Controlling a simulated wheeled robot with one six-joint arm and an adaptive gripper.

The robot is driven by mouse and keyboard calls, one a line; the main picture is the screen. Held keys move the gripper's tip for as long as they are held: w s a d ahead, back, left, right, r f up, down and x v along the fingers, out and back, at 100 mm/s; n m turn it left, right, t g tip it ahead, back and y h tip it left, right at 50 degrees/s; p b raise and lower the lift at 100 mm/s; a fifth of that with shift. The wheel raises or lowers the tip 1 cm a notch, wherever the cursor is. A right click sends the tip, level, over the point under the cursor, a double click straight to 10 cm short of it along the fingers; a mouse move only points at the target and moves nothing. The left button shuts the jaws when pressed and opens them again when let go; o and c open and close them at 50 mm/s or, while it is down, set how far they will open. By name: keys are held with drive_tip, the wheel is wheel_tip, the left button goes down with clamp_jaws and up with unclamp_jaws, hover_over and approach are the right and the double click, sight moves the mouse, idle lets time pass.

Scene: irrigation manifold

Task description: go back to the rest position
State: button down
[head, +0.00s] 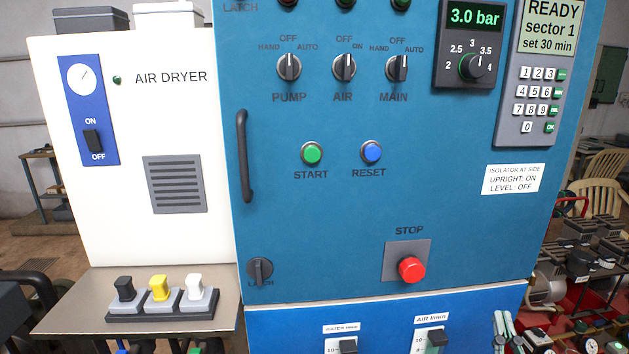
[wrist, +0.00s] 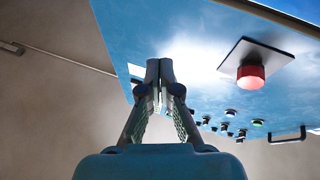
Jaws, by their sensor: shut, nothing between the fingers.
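My gripper (wrist: 159,72) shows in the wrist view with its two fingertips together and nothing between them. The blue control cabinet (wrist: 200,25) lies beyond the fingertips in that view, with a bright glare on its face. The red STOP button (wrist: 251,77) on its grey plate is to the right of the fingertips, apart from them. In the head view the cabinet (head: 430,190) fills the middle, and the STOP button (head: 411,270) is low on its door. My gripper does not show in the head view.
The door has a dark handle (head: 244,156), three selector knobs, a green START button (head: 311,153) and a blue RESET button (head: 372,152). The white air dryer (head: 120,220) stands at left, above a metal shelf (head: 75,312) with black, yellow and white switches. Machinery and chairs stand at right.

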drive_tip(key=s+a+f+g+y, duration=0.1)
drive_tip(key=s+a+f+g, duration=0.1)
drive_tip(key=s+a+f, duration=0.45)
drive_tip(key=s+a+f+g+y, duration=0.1)
drive_tip(key=s+a+f+y, duration=0.15)
drive_tip(key=s+f, duration=0.75)
drive_tip(key=s+a+f+g+y, duration=0.1)
drive_tip(key=s+a+f+g, duration=0.1)
drive_tip(key=s, duration=0.7)
drive_tip(key=s+a+f+n+g+y, duration=0.1)
drive_tip(key=s+a+f, duration=0.2)
drive_tip(key=s, duration=0.7)
wheel_tip(320, 180, down, 2)
drive_tip(key=shift+s+a+f+n+g, duration=0.2)
drive_tip(key=shift+a+n+g, duration=0.1)
drive_tip(key=shift+a+g, duration=0.1)
idle(0.8)
